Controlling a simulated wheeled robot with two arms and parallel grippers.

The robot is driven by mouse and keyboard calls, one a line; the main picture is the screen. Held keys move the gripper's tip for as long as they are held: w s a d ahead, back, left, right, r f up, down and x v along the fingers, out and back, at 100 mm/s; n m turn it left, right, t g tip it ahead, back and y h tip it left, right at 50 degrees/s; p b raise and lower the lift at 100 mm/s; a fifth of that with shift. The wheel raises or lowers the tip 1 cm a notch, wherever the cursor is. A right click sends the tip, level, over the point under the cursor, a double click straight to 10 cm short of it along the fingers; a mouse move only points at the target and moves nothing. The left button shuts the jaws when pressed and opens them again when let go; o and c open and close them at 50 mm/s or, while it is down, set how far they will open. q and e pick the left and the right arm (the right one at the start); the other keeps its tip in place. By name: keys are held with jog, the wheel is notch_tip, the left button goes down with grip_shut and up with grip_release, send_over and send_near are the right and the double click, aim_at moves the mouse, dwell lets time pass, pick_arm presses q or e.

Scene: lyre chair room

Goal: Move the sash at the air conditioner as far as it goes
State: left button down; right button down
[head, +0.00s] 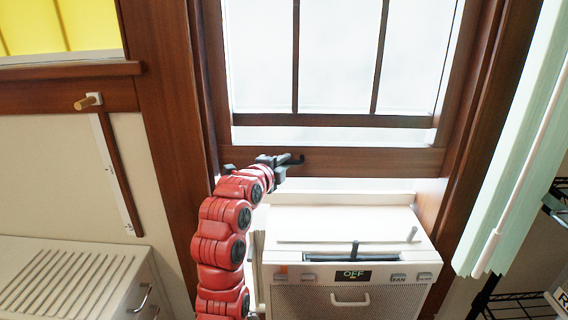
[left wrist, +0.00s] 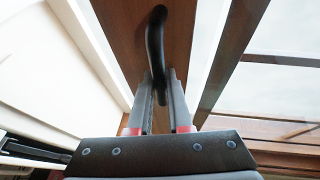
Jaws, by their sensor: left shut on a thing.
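The window sash has a wide brown wooden bottom rail (head: 375,161) in the head view, above the white air conditioner (head: 345,225). A bright strip shows between the rail and the air conditioner's top. A dark curved handle (left wrist: 157,45) is fixed to the rail in the left wrist view. My left gripper (head: 286,163) is at the left part of the rail, shut on this handle. In the left wrist view its two fingers (left wrist: 161,100) lie on either side of the handle. My right gripper is not in view.
The air conditioner has a panel reading "OFF" (head: 353,275) and a small upright dark lever (head: 354,249). A pale green blind (head: 520,150) hangs at the right beside a black wire shelf (head: 505,300). A slatted white cabinet (head: 65,275) stands at the lower left.

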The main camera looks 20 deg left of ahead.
pick_arm(q)
jog(key=shift+f, duration=0.1)
notch_tip(320, 180, down, 16)
jog(key=b, duration=1.3)
jog(key=shift+f+b, duration=0.15)
jog(key=shift+b, duration=0.2)
jog(key=shift+f+b, duration=0.35)
jog(key=shift+f, duration=0.35)
jog(key=c, duration=1.3)
grip_release()
jog(key=shift+o, duration=0.9)
jog(key=shift+r, duration=0.3)
